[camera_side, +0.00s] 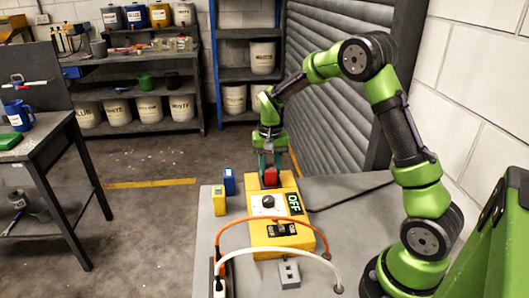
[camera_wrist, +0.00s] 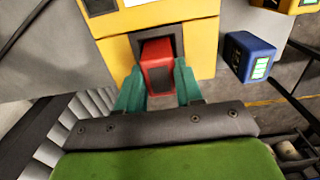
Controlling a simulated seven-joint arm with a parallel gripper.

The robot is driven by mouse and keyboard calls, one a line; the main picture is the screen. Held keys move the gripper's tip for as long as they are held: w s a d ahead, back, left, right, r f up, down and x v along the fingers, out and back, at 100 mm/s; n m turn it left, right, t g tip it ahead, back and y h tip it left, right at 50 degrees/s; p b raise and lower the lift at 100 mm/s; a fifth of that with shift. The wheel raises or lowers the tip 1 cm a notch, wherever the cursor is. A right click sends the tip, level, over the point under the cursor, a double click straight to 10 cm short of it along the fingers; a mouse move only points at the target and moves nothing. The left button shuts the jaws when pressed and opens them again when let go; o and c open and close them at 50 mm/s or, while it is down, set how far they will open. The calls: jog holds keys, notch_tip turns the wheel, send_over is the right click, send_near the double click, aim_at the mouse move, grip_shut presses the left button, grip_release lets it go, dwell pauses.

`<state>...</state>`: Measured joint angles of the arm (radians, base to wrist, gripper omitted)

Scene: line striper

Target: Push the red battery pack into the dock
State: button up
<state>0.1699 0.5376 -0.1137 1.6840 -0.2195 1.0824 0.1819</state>
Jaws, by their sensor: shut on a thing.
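The red battery pack (camera_side: 270,175) is held upright between the teal fingers of my gripper (camera_side: 269,168) in the side view. My gripper also shows in the wrist view (camera_wrist: 160,92), shut on the red battery pack (camera_wrist: 158,65) from both sides. The yellow machine (camera_side: 265,207) lies on the grey table. The dock (camera_wrist: 142,40) is a dark square recess in its yellow face, and the pack's far end is at this recess. The fingers and pack hide how deep the pack sits.
A blue pack (camera_side: 229,182) and a yellow pack (camera_side: 219,200) stand left of the machine on the grey table (camera_side: 345,205). Orange and white cables (camera_side: 230,252) arch over the table's front part. A small grey switch box (camera_side: 289,275) sits near the front.

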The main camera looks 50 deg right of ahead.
jog(key=shift+f, duration=0.1)
jog(key=o, duration=1.4)
jog(key=shift+r, duration=3.5)
jog(key=shift+s+a+f+n, duration=0.3)
jog(key=shift+s+a, duration=0.35)
jog(key=shift+s, duration=0.15)
jog(key=s+a+r+n+t+y, duration=0.1)
jog(key=s+a+r+n+t, duration=0.1)
jog(key=s+a+r, duration=0.3)
jog(key=s+a+r+n+t+y, duration=0.1)
jog(key=s+a+r+t, duration=0.4)
jog(key=s, duration=0.8)
jog(key=a+r+n, duration=0.1)
jog(key=a, duration=0.2)
jog(key=shift+a, duration=0.15)
